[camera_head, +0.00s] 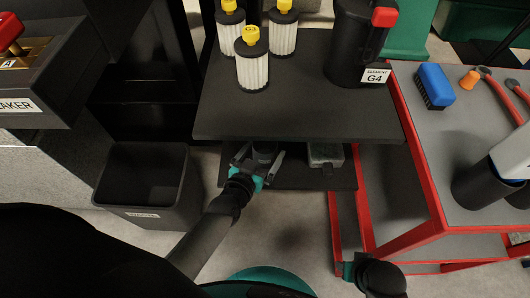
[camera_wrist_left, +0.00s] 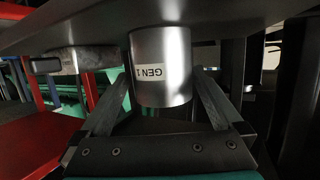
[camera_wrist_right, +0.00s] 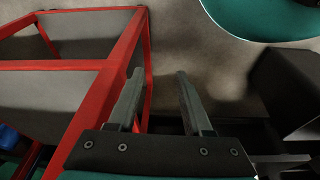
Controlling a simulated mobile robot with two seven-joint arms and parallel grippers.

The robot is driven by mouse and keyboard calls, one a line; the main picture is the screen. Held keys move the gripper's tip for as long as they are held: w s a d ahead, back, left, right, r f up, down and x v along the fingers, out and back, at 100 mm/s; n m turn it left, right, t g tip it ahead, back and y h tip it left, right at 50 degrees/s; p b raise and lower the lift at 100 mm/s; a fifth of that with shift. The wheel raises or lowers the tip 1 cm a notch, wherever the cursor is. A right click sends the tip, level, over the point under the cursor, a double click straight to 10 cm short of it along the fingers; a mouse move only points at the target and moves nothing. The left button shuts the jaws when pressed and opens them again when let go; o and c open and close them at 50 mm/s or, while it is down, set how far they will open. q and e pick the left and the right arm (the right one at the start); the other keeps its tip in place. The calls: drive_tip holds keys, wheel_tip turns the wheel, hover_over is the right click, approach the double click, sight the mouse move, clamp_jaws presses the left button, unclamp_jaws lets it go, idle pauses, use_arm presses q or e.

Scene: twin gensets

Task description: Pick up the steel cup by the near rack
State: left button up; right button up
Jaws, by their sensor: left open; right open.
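The steel cup (camera_wrist_left: 165,60), a shiny cylinder labelled GEN 1, shows large between the fingers in the left wrist view. In the head view the cup (camera_head: 264,150) is partly hidden at the lower shelf, under the upper shelf's edge. My left gripper (camera_head: 258,160) is open, with one finger on each side of the cup; it also shows in the left wrist view (camera_wrist_left: 162,80). Whether a finger touches the cup I cannot tell. My right gripper (camera_wrist_right: 159,78) is open and empty, near the red cart frame.
The upper shelf (camera_head: 290,123) carries white filters with yellow caps and a black canister (camera_head: 357,45) marked G4. A dark bin (camera_head: 143,185) stands left. The red-framed cart (camera_head: 440,140) on the right holds a brush and tools.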

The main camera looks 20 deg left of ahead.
sight(269, 150)
use_arm(q)
drive_tip(key=b+x, duration=0.1)
drive_tip(key=x, duration=0.2)
drive_tip(key=shift+a+r, duration=0.2)
drive_tip(key=shift+a, duration=0.05)
drive_tip(key=shift+b+x, duration=0.6)
drive_tip(key=shift+x, duration=0.3)
use_arm(e)
drive_tip(key=shift+t, duration=0.5)
drive_tip(key=shift+w+a+r, duration=0.1)
drive_tip(key=shift+w+r, duration=0.25)
drive_tip(key=shift+r, duration=0.45)
drive_tip(key=shift+w+r, duration=0.3)
drive_tip(key=shift+r, duration=0.5)
drive_tip(key=shift+w+a+r, duration=0.1)
drive_tip(key=shift+w+r, duration=0.25)
drive_tip(key=shift+r, duration=0.45)
use_arm(q)
drive_tip(key=shift+c, duration=0.2)
drive_tip(key=c, duration=1.3)
drive_tip(key=shift+o, duration=0.2)
drive_tip(key=shift+r, duration=0.1)
